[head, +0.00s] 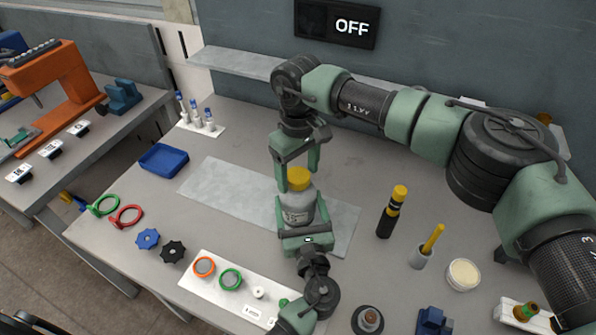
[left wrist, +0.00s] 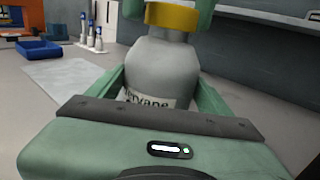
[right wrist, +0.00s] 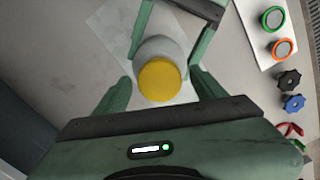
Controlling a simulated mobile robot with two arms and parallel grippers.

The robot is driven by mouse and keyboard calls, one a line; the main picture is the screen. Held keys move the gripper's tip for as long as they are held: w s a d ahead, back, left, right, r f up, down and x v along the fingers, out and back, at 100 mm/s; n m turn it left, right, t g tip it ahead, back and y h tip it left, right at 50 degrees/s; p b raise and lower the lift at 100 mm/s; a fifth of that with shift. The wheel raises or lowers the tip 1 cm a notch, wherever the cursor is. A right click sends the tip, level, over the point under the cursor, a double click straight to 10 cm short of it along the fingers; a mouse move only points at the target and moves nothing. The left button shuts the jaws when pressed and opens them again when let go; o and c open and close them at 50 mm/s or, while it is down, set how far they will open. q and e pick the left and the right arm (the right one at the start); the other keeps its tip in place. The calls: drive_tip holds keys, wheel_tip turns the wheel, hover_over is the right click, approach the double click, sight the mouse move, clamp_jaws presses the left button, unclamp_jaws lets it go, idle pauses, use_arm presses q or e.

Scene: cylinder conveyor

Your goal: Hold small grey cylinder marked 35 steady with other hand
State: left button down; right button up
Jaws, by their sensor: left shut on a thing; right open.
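The small grey cylinder (head: 298,208) is a bottle-like container with a rounded shoulder and a yellow cap (head: 299,179). It stands upright over the pale grey mat; I cannot tell whether it touches it. Its label shows partly in the left wrist view (left wrist: 150,98), but I cannot read a 35. My left gripper (head: 302,222) is shut on the cylinder's body from the near side. My right gripper (head: 297,163) points down from above, open, its fingers around the yellow cap. In the right wrist view the cap (right wrist: 160,80) lies between the fingers, with gaps beside it.
The pale mat (head: 225,187) extends left. A blue tray (head: 163,158) and white-blue bottles (head: 209,119) stand behind left. A white board (head: 215,290) with rings lies in front. A black-yellow cylinder (head: 392,212) and a grey cup (head: 421,257) stand right. A wall sign (head: 337,24) reads OFF.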

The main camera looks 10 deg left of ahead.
sight(298, 175)
use_arm(q)
drive_tip(key=shift+s+f, duration=0.1)
drive_tip(key=shift+f, duration=0.05)
use_arm(e)
wheel_tip(298, 175, up, 4)
drive_tip(key=shift+f, duration=0.1)
drive_tip(key=shift+r, duration=0.35)
drive_tip(key=shift+c, duration=0.4)
drive_tip(key=m, duration=0.5)
drive_tip(key=shift+r+m, duration=0.2)
drive_tip(key=shift+m, duration=0.2)
drive_tip(key=m, duration=0.6)
drive_tip(key=shift+r, duration=0.2)
drive_tip(key=m, duration=0.6)
drive_tip(key=shift+r, duration=0.25)
drive_tip(key=m, duration=0.6)
drive_tip(key=shift+r, duration=0.25)
drive_tip(key=m, duration=0.4)
drive_tip(key=shift+r+m, duration=0.15)
drive_tip(key=shift+m, duration=0.15)
drive_tip(key=m, duration=0.6)
drive_tip(key=shift+r, duration=0.25)
drive_tip(key=m, duration=0.5)
drive_tip(key=shift+r+m, duration=0.25)
drive_tip(key=shift+m, duration=0.15)
drive_tip(key=m, duration=0.4)
drive_tip(key=shift+r, duration=0.1)
drive_tip(key=shift+f, duration=4)
drive_tip(key=shift+c, duration=0.4)
